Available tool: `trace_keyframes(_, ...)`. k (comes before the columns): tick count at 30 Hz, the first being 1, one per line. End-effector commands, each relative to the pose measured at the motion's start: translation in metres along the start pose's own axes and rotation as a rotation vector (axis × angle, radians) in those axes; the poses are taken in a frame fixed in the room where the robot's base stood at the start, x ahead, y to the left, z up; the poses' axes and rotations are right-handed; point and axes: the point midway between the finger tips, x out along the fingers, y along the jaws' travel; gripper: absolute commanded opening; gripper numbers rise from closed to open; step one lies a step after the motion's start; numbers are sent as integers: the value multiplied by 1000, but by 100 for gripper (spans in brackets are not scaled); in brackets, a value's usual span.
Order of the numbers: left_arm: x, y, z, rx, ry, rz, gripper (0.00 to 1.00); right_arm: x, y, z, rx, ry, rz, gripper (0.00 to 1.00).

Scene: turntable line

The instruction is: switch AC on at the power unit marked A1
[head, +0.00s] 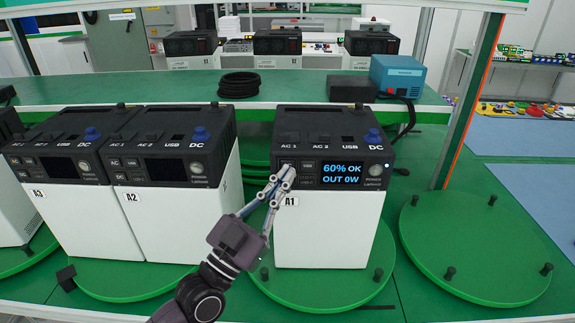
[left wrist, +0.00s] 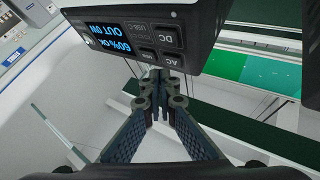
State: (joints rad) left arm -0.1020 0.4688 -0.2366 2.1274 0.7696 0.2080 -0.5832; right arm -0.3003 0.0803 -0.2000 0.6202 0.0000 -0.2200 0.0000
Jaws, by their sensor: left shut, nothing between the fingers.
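The power unit A1 (head: 325,225) stands upright on a green round turntable, with a white body and a black top. Its lit screen (head: 347,174) reads "60% OK" and "OUT 0W". My left gripper (head: 287,172) is shut and empty, its fingertips at the small buttons left of the screen, partly covering the AC button. In the left wrist view the unit's front panel (left wrist: 122,44) appears upside down, with the AC button (left wrist: 171,61) just beyond the shut fingertips (left wrist: 160,98). I cannot tell whether they touch it. My right gripper is not in view.
Units A2 (head: 160,222) and A3 (head: 80,222), with dark screens, stand to the left. An empty green turntable (head: 475,250) with short black pegs is at right. Behind are a coiled black cable (head: 239,84) and a blue box (head: 398,75). A green post (head: 472,100) rises at right.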

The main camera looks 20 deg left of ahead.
Motion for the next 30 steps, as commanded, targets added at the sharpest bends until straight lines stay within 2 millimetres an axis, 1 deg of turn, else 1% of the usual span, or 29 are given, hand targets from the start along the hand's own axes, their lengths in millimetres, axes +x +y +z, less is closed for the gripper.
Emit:
trace_keyframes(10, 0, 0, 0, 0, 0, 0, 0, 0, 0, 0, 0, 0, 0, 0)
trace_keyframes(18, 6, -4, 4, 0, 0, 0, 0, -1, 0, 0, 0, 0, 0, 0)
trace_keyframes(30, 6, -5, 4, 0, 0, 0, 0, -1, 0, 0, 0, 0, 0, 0)
